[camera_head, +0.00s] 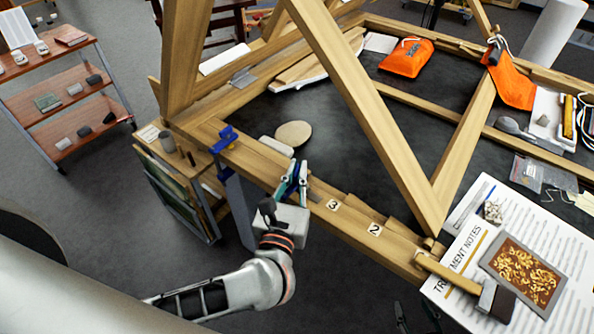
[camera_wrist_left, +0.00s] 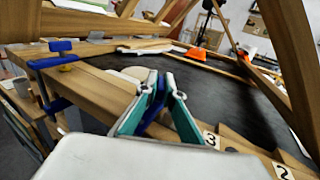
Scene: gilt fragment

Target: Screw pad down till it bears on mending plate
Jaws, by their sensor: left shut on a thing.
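My left gripper (camera_head: 291,184), with teal fingers, is at the front wooden beam (camera_head: 262,160). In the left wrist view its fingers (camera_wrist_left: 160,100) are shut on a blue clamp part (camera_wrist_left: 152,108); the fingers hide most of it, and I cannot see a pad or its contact. Another blue clamp (camera_head: 225,139) grips the beam further left and shows in the left wrist view (camera_wrist_left: 55,62). Slim dark tips (camera_head: 401,317) at the bottom edge may be my right gripper.
Diagonal timbers (camera_head: 365,100) rise behind the beam. A pale round disc (camera_head: 293,133) lies on the dark surface. A hammer (camera_head: 470,283) and a notes sheet (camera_head: 455,265) are at right. A grey metal plate (camera_head: 243,77) lies on the left beam.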

